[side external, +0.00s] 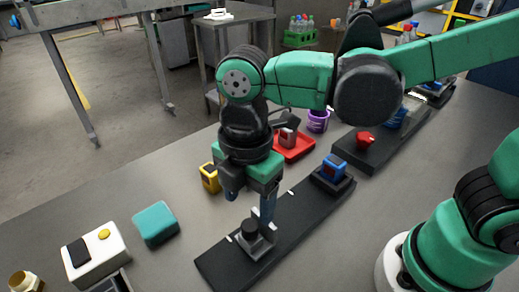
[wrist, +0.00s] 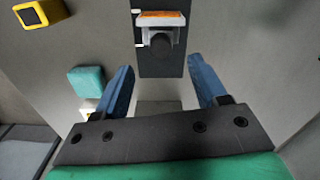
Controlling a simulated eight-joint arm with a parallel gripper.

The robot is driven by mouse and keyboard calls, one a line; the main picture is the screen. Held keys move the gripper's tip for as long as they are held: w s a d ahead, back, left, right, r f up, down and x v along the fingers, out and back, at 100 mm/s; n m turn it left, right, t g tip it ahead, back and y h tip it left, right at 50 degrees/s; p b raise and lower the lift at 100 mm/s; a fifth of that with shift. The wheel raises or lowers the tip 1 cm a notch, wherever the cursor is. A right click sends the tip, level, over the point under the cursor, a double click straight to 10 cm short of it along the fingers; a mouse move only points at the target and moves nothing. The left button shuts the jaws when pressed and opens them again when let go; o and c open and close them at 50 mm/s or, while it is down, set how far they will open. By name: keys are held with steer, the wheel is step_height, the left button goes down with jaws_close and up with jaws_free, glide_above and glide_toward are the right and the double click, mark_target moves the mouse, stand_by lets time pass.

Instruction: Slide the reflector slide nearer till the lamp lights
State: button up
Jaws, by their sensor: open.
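The reflector slide (side external: 256,243) is a dark carriage with a black round knob, on the near part of a long dark rail (side external: 292,220). In the wrist view the slide (wrist: 161,45) shows an orange reflector strip and a pale bracket behind the knob. My gripper (side external: 250,200) is open and empty over the slide. In the wrist view its blue fingers (wrist: 160,65) are spread either side of the knob's line, the knob just past the tips. I cannot make out a lit lamp.
A yellow block (side external: 210,178) and a teal block (side external: 155,224) sit left of the rail. A white box (side external: 96,254) with a yellow button is at front left. A red tray (side external: 294,146), a purple cup (side external: 317,121) and a second dark rail (side external: 382,150) lie behind.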

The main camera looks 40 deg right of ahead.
mark_target(251, 225)
steer(key=shift+f, duration=2.8)
steer(key=shift+c, duration=0.2)
jaws_close()
steer(key=shift+s, duration=0.1)
